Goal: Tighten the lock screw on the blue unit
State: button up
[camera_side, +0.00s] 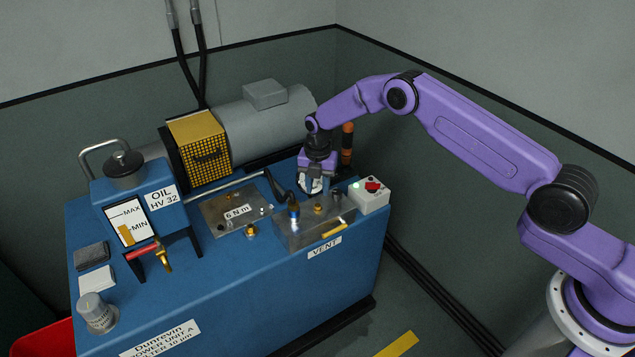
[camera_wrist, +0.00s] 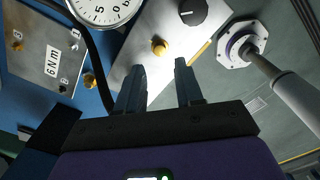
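The blue unit (camera_side: 240,290) stands at the left and centre of the side view. A brass knob-like screw (camera_side: 319,208) sits on its grey metal block (camera_side: 300,236). In the wrist view this screw (camera_wrist: 159,47) lies just beyond the fingertips, roughly centred between them. A second brass screw (camera_side: 250,231) stands at the edge of a plate labelled 6 N m (camera_side: 222,205); it also shows in the wrist view (camera_wrist: 89,80). No label names the lock screw. My gripper (camera_wrist: 159,67) is open and empty, pointing down above the block (camera_side: 316,188).
A white switch box (camera_side: 369,196) with a red knob stands right of the block. A black knob (camera_wrist: 191,11) and a white dial gauge (camera_wrist: 102,8) are close by. A yellow handle (camera_side: 335,229) lies at the block's front. A motor (camera_side: 265,118) stands behind.

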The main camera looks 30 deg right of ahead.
aim_at(318, 205)
jog(key=shift+f, duration=2.95)
grip_shut()
